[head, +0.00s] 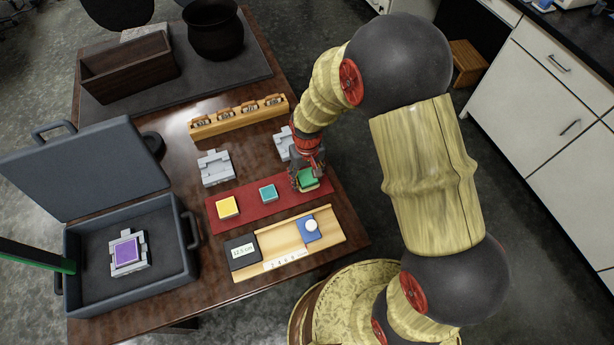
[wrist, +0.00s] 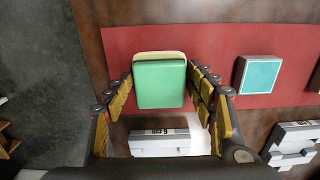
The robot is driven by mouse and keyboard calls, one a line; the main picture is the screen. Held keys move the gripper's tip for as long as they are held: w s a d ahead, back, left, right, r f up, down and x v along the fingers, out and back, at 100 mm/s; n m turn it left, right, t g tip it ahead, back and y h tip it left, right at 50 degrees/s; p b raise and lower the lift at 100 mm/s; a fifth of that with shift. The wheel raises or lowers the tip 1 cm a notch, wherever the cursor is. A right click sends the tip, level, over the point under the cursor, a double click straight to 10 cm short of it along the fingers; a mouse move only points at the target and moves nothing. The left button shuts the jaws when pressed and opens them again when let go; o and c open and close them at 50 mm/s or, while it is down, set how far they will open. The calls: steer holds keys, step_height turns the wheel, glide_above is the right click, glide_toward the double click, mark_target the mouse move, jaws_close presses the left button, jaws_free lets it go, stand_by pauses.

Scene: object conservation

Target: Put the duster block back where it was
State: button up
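No block in view carries a readable duster label. A green block (head: 309,179) with a cream layer is at the right end of the red mat (head: 243,221). In the wrist view the green block (wrist: 160,84) lies between the two fingers of my gripper (wrist: 160,72). The fingers close in on both its sides and appear to touch it. My gripper (head: 307,174) points down over it in the head view. Whether the block rests on the mat or is slightly raised is unclear. A teal block (head: 267,193) and a yellow block (head: 228,207) also lie on the mat.
Grey holders (head: 215,168) and (wrist: 160,142) stand behind the mat. A purple block (head: 126,250) sits in the open grey case (head: 82,287). A wooden tray (head: 274,239) with a blue block (head: 309,236) and a dark display (head: 242,252) lies in front. A wooden rack (head: 239,117) stands behind.

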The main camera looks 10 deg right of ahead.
steer(key=shift+o, duration=1.3)
steer(key=shift+r, duration=0.1)
step_height(320, 180, up, 13)
steer(key=p, duration=0.4)
step_height(320, 180, up, 8)
steer(key=t, duration=0.1)
glide_above(307, 176)
steer(key=s+d, duration=0.1)
steer(key=d, duration=0.1)
steer(key=s+d+r+m+t, duration=0.1)
steer(key=s+d+r, duration=0.3)
steer(key=s+r, duration=0.5)
steer(key=s+d+r+m+t, duration=0.1)
steer(key=s+d+r+t, duration=0.2)
steer(key=s+r, duration=0.5)
steer(key=shift+s+d+r+t, duration=0.3)
steer(key=shift+s+d+r, duration=0.05)
steer(key=shift+c, duration=1.3)
